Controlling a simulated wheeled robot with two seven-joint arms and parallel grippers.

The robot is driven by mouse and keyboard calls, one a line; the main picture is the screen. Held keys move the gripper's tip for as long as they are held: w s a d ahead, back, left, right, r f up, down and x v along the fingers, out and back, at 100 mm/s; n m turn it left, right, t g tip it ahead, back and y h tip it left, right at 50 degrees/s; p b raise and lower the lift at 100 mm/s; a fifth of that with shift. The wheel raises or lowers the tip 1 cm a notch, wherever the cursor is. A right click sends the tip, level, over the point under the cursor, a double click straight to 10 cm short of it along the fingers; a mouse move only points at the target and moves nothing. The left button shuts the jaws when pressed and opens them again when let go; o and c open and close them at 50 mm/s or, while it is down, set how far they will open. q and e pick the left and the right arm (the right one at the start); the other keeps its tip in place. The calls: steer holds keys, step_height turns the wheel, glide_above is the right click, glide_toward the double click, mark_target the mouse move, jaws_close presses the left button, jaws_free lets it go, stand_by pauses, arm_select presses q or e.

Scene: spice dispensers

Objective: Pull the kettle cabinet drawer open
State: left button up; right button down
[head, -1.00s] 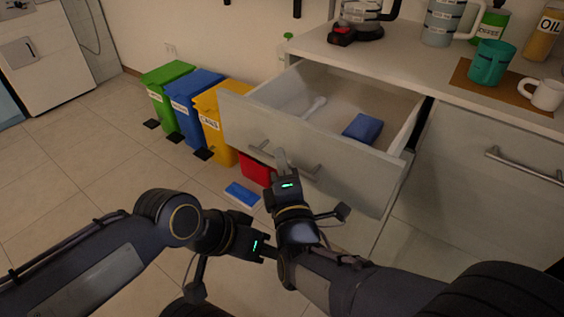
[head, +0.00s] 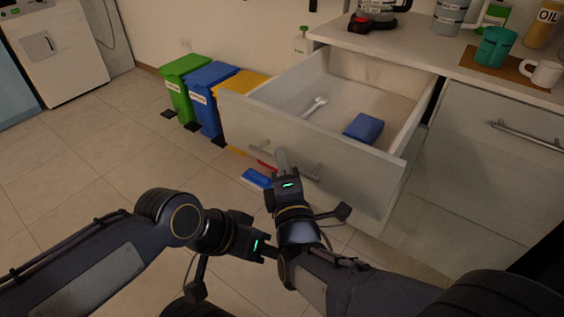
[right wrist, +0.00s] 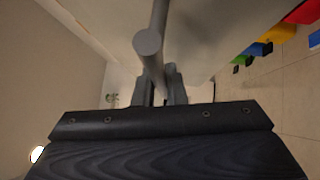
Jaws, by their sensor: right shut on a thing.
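The kettle cabinet drawer (head: 262,131) stands far out of the counter, with a blue folded thing (head: 363,128) and a white utensil (head: 316,106) inside. The kettle (head: 377,12) is on the counter above, cut by the top edge. My right gripper (head: 282,165) is at the drawer front, shut on the bar handle (head: 306,172). In the right wrist view the handle (right wrist: 149,45) runs between the fingers (right wrist: 161,88). My left gripper (head: 273,252) is low in the middle, beside my right wrist and away from the drawer; its fingertips are too unclear to judge.
Green (head: 182,85), blue (head: 209,97) and yellow (head: 241,90) bins stand left of the drawer. A blue flat thing (head: 257,178) lies on the floor below it. Cups and bottles stand on the counter at right. The tiled floor at left is clear.

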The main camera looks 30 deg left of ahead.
steer(key=c, duration=1.5)
jaws_free()
steer(key=b+v, duration=0.1)
steer(key=v, duration=0.6)
steer(key=shift+s+d+f, duration=0.1)
steer(key=shift+s+d, duration=0.2)
